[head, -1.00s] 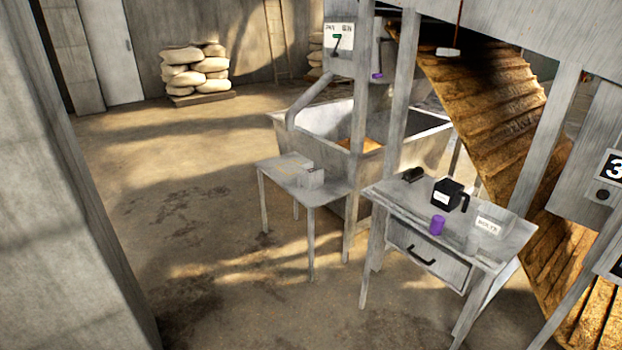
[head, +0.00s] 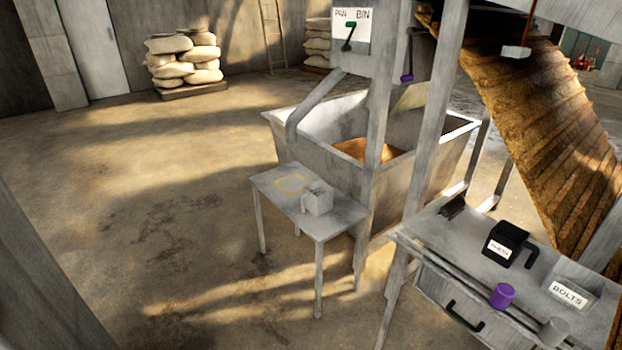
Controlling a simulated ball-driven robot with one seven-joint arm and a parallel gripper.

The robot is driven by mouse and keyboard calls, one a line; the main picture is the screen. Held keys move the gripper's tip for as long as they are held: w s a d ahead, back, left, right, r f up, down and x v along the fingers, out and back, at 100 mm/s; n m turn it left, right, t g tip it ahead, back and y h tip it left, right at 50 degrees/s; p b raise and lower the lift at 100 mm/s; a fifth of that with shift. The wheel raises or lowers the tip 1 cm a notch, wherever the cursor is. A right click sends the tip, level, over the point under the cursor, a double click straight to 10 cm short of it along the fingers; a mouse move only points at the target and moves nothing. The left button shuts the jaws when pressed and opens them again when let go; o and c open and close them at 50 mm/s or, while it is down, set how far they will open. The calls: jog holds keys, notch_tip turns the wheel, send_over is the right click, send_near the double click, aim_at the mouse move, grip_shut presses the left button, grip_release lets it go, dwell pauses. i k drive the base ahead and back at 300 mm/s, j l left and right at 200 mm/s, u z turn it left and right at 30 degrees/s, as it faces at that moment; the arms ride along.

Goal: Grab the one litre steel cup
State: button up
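A small grey metal cup (head: 318,200) with a handle on its left side stands on the small grey side table (head: 342,216), near its right edge. No litre mark can be read on it. A yellowish square outline (head: 291,185) is marked on the tabletop to the left of the cup. My gripper is not in view.
A large trough (head: 300,125) stands behind the side table. Open floor lies to the left.

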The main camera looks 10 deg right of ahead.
aim_at(315, 199)
jog(key=i+j, duration=0.1)
jog(key=i, duration=0.5)
jog(key=i+j, duration=0.15)
jog(key=i, duration=0.45)
jog(key=i+j+z, duration=0.1)
jog(key=i, duration=0.5)
jog(key=i+j, duration=0.15)
jog(key=i, duration=0.45)
jog(key=i+j+z, duration=0.1)
jog(key=i, duration=0.45)
